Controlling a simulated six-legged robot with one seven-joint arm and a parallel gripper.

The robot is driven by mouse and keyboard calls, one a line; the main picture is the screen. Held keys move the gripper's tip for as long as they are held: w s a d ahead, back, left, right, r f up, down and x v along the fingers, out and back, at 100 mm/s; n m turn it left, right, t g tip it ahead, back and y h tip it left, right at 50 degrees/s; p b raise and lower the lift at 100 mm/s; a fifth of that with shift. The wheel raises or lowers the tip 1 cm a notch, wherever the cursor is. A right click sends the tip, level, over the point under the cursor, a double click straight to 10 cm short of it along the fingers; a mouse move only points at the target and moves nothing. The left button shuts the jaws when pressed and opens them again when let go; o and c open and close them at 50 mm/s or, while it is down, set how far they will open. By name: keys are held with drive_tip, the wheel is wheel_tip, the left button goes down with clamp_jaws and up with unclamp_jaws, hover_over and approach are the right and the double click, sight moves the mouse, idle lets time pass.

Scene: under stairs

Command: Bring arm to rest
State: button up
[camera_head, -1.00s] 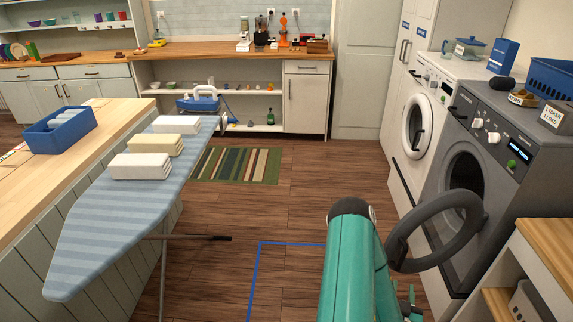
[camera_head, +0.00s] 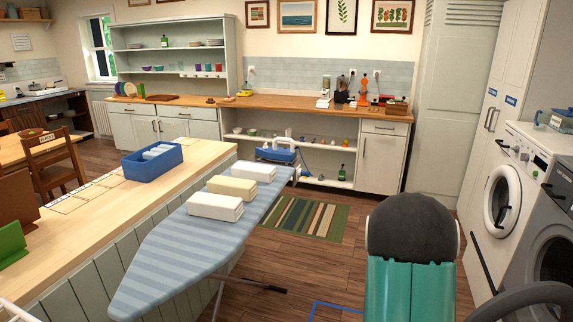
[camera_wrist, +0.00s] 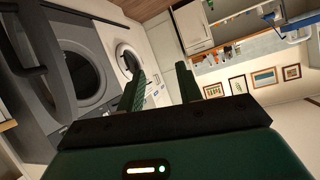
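My gripper (camera_wrist: 161,73) shows in the wrist view with its two green fingers apart and nothing between them. It is open and held clear of any surface I can see. In the head view my teal arm, with a dark rounded joint, rises at the lower right; the gripper itself is hidden there.
A grey washer (camera_head: 550,240) with a dark round door (camera_wrist: 48,75) swung open stands close on the right. A white washer (camera_head: 500,196) is beyond. The ironing board (camera_head: 190,250) with folded cloths stands left, beside the wooden counter (camera_head: 75,225). Floor near the striped rug (camera_head: 306,219) is clear.

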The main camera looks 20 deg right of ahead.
drive_tip(key=w+a+r+n+y, duration=0.25)
drive_tip(key=a+r, duration=0.55)
drive_tip(key=a, duration=0.4)
drive_tip(key=w+a+r+n+y, duration=0.1)
drive_tip(key=a+r+n+y, duration=0.25)
drive_tip(key=a+r, duration=0.55)
drive_tip(key=s+a+r+n+g+y, duration=0.1)
drive_tip(key=s+a+r+n+y, duration=0.1)
drive_tip(key=s+a, duration=0.5)
drive_tip(key=s+a+r+n+g+y, duration=0.1)
drive_tip(key=s+a+r+n+g, duration=0.1)
drive_tip(key=s+a, duration=0.6)
drive_tip(key=a+r+n, duration=0.1)
drive_tip(key=a+r, duration=0.1)
drive_tip(key=a, duration=0.1)
drive_tip(key=shift+s+a+r+n+y, duration=0.25)
drive_tip(key=shift+n+y, duration=0.15)
drive_tip(key=shift+d, duration=0.2)
